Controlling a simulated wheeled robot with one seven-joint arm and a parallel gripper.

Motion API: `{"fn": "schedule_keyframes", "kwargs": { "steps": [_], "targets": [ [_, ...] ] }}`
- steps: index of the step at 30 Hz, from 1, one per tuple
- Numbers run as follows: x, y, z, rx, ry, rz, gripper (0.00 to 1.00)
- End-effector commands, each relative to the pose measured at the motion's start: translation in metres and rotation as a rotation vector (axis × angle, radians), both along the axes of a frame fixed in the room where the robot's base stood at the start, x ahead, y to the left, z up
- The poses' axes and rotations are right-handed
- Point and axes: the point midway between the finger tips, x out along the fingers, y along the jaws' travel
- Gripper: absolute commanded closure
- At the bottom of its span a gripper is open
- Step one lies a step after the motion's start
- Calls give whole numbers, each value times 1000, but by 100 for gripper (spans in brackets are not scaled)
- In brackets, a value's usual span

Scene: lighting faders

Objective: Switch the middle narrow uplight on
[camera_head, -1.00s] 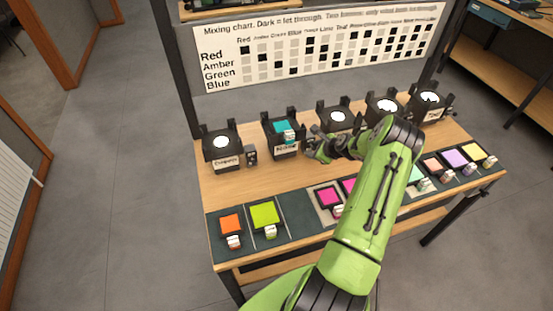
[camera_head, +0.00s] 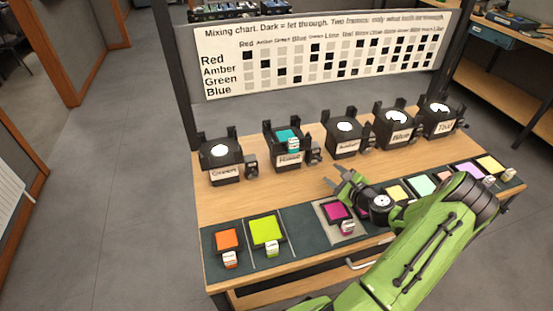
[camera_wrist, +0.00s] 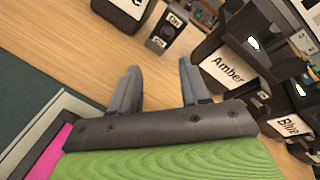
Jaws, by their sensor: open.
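Five black uplights stand in a row along the bench. The middle one (camera_head: 346,140) is labelled Amber and its top glows white. It also shows at the right in the wrist view (camera_wrist: 228,72). A small black switch box (camera_head: 366,139) stands at its right side in the head view. In the wrist view, an On/Off switch box (camera_wrist: 172,32) stands between the Amber uplight and another uplight, ahead of my fingers. Its lever position is unclear. My gripper (camera_head: 339,181) is open and empty over the wood in front of the row; its fingers also show in the wrist view (camera_wrist: 160,69).
The second uplight (camera_head: 288,155) carries a teal frame and has its own switch box (camera_head: 314,152). The Blue uplight (camera_head: 398,132) stands right of Amber. Coloured frames, including orange (camera_head: 228,240) and magenta (camera_head: 338,212), lie along the front edge. Wood between the rows is clear.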

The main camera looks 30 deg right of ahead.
Motion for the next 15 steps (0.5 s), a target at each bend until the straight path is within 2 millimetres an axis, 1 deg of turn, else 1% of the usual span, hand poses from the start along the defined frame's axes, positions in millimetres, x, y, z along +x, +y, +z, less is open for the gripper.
{"fn": "schedule_keyframes", "kwargs": {
  "steps": [1,9,12,15],
  "targets": [
    [-12,1,5,2,1,-4,54],
    [-71,10,23,3,0,-5,54],
    [-54,28,39,-64,48,97,54],
    [-42,45,51,-124,93,186,54]
  ]
}}
